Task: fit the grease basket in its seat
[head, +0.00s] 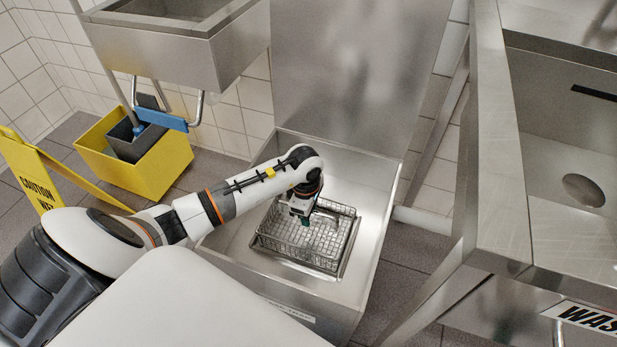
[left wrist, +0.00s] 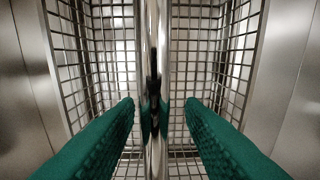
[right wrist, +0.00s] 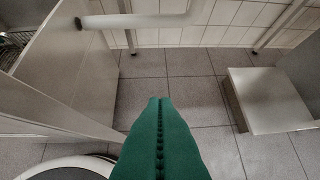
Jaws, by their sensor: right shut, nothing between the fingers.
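The wire grease basket (head: 325,258) sits inside the open steel box (head: 381,215), low near its floor. Part of a metal rim (head: 352,252) shows along the basket's right side; I cannot tell whether the basket is down in its seat. My left gripper (head: 305,219) is above the basket, pointing down. In the left wrist view its green fingers (left wrist: 160,105) are open, one on each side of the basket's shiny handle bar (left wrist: 153,60), with gaps on both sides. My right gripper (right wrist: 158,100) is shut and empty, over the floor tiles beside the box.
The box's steel lid (head: 345,80) stands raised behind it. A steel sink unit (head: 490,150) is to the right, with a pipe (head: 423,220) running to the box. A yellow bucket (head: 165,170) and caution sign (head: 30,170) stand at left.

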